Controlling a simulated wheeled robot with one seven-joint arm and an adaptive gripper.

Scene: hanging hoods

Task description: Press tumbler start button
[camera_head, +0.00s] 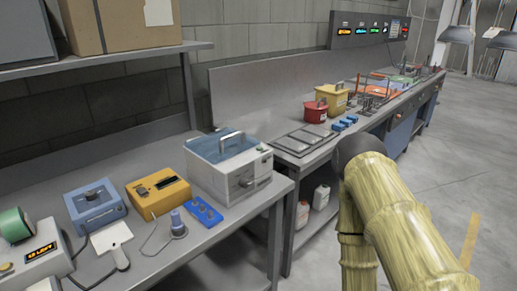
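At the lower left edge, a pale grey machine (48,262) carries a green drum (14,225) on top. It looks like the tumbler, though I see no label that names it so. Its sloped front has a dark panel with orange lettering and a small yellowish round button (6,267) close to the picture's left edge. The machine is partly cut off by the frame. My arm stands at the right, over the aisle, well apart from this machine. My gripper cannot be made out.
On the near bench stand a blue box (95,206), a yellow box (158,192), a blue holder (204,210) and a grey machine with a clear lid (229,166). A cable lies nearby. A shelf (100,60) with boxes overhangs the bench. Open floor (450,150) lies right.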

